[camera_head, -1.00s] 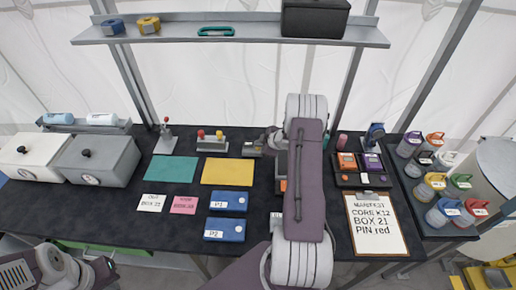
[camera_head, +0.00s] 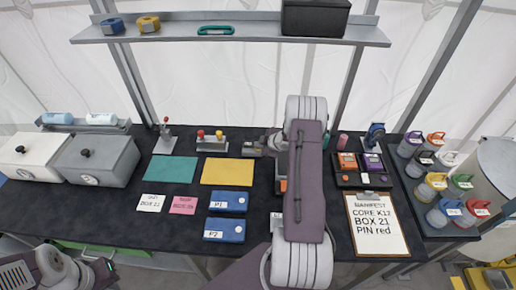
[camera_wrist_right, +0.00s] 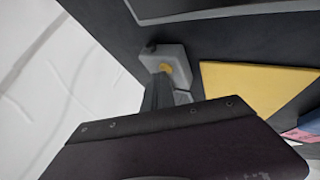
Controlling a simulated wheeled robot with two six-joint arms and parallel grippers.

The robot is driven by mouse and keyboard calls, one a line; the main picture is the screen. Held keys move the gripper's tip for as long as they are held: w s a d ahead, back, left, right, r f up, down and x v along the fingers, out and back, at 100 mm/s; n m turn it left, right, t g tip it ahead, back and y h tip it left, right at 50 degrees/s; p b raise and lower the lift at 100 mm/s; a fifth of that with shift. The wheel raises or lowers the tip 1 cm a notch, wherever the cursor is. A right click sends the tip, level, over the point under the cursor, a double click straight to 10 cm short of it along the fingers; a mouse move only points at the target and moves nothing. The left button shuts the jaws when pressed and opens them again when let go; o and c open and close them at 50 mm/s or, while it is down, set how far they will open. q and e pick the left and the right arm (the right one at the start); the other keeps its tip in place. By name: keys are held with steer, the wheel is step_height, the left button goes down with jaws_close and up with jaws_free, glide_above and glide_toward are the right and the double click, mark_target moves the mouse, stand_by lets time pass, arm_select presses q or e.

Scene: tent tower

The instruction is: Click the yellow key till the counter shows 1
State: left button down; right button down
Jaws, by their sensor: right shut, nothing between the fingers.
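The yellow key (camera_wrist_right: 166,69) is a small round button on a pale grey box (camera_wrist_right: 168,60) in the right wrist view. The small grey unit (camera_head: 250,149) right of the two-knob block in the head view appears to be the same box. My right gripper (camera_wrist_right: 162,88) is shut and empty, its fingertips close beside the key; I cannot tell whether they touch it. In the head view my right arm hides most of that gripper. No counter reading is legible. My left gripper (camera_head: 104,265) is at the lower left, away from the key; its jaw state is unclear.
A block with red and yellow knobs (camera_head: 211,144) stands left of the grey unit. The yellow mat (camera_head: 227,171) and teal mat (camera_head: 169,169) lie flat and bare. Blue boxes (camera_head: 228,201), a manifest clipboard (camera_head: 376,226) and lidded jars (camera_head: 437,181) are around. A shelf (camera_head: 250,33) hangs above.

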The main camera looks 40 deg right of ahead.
mark_target(259, 150)
steer(key=shift+r+p, duration=0.9)
step_height(259, 150, up, 5)
steer(key=p, duration=0.4)
steer(key=shift+p, duration=0.4)
